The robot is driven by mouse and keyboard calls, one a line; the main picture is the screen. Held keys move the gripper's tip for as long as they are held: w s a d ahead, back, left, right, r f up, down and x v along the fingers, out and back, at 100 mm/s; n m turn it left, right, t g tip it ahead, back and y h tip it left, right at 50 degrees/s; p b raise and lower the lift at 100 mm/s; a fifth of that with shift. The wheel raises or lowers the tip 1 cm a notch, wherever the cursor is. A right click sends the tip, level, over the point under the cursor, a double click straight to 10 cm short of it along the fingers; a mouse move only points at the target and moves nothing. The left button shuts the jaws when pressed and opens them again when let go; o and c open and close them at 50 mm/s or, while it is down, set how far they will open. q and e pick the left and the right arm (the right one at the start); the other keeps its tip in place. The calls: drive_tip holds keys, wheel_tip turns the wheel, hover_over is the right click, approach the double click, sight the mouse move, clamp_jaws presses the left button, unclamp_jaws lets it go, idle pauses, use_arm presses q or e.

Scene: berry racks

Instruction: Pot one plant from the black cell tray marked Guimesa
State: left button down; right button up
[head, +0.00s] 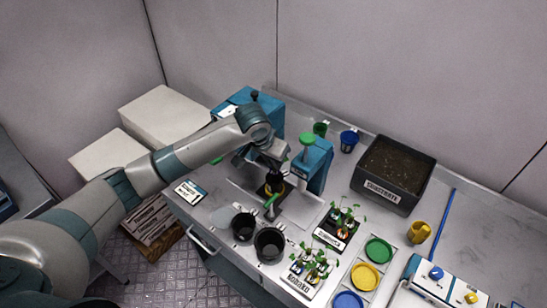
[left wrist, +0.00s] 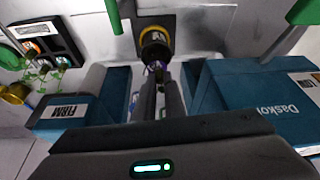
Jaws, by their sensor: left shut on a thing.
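My left gripper (head: 271,170) is low over the bench, between teal machine parts. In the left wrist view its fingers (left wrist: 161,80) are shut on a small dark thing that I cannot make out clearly. A dark round piece with a yellow band (left wrist: 155,40) is right at the fingertips, over a black square plate; I cannot tell if it is touched. Two black pots (head: 243,226) (head: 270,245) stand at the front edge.
A black substrate bin (head: 408,163) is at the back right. Green (head: 378,250), yellow (head: 365,276) and blue (head: 348,301) dishes line the right side. The teal machine (head: 318,165) stands close beside the gripper. Green and blue cups (head: 348,140) are behind it.

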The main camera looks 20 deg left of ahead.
use_arm(q)
drive_tip(key=shift+f, duration=1.4)
drive_tip(key=c, duration=2.1)
unclamp_jaws()
drive_tip(key=shift+r, duration=0.1)
drive_tip(key=shift+r, duration=1.8)
drive_tip(key=shift+o, duration=0.5)
